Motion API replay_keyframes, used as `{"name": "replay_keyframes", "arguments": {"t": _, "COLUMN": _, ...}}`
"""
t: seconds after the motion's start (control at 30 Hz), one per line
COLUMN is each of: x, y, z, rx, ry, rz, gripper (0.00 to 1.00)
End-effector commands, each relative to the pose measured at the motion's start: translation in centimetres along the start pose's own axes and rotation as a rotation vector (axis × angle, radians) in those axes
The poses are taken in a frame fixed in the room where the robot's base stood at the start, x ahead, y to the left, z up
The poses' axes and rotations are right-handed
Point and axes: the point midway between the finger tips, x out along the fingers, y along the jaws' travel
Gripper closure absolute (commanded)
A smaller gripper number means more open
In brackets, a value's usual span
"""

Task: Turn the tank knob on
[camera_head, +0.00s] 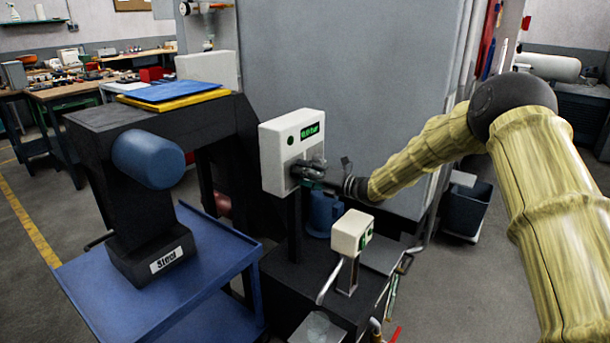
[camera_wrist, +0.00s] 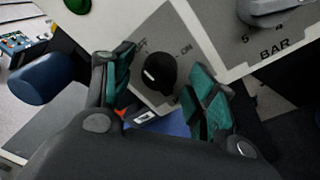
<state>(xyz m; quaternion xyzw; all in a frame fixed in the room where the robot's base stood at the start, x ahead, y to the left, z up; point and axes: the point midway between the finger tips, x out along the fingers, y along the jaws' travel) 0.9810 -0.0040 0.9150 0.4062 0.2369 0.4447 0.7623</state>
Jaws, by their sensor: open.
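A black round knob (camera_wrist: 160,72) with a white mark sits on a grey plate of the white control box (camera_wrist: 222,28). "ON" is printed to its upper right; the label to its upper left is partly covered. I cannot tell for sure which label the mark points to. My gripper (camera_wrist: 161,66) is open, with one green-padded finger on each side of the knob; contact is not clear. In the head view the control box (camera_head: 277,150) has a green display reading in bar, and my gripper (camera_head: 312,172) is at its lower front, hiding the knob.
A grey dial (camera_wrist: 275,10) marked BAR is at the upper right of the box, and a green button (camera_wrist: 78,5) at the upper left. A smaller white box (camera_head: 349,233) stands below my arm. A blue cart (camera_head: 135,290) with a dark machine is at left.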

Motion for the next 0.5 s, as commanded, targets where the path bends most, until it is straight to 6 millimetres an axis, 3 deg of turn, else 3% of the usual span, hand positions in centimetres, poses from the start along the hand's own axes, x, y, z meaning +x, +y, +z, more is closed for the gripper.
{"name": "replay_keyframes", "arguments": {"t": 0.1, "x": -0.01, "y": -0.02, "z": -0.02, "rx": 0.000, "ry": 0.000, "rz": 0.000, "gripper": 0.43}}
{"name": "replay_keyframes", "arguments": {"t": 0.37, "x": -0.02, "y": -0.02, "z": -0.02, "rx": 0.000, "ry": 0.000, "rz": 0.000, "gripper": 0.89}}
{"name": "replay_keyframes", "arguments": {"t": 0.5, "x": -0.03, "y": -0.04, "z": -0.04, "rx": 0.002, "ry": 0.000, "rz": 0.000, "gripper": 0.89}}
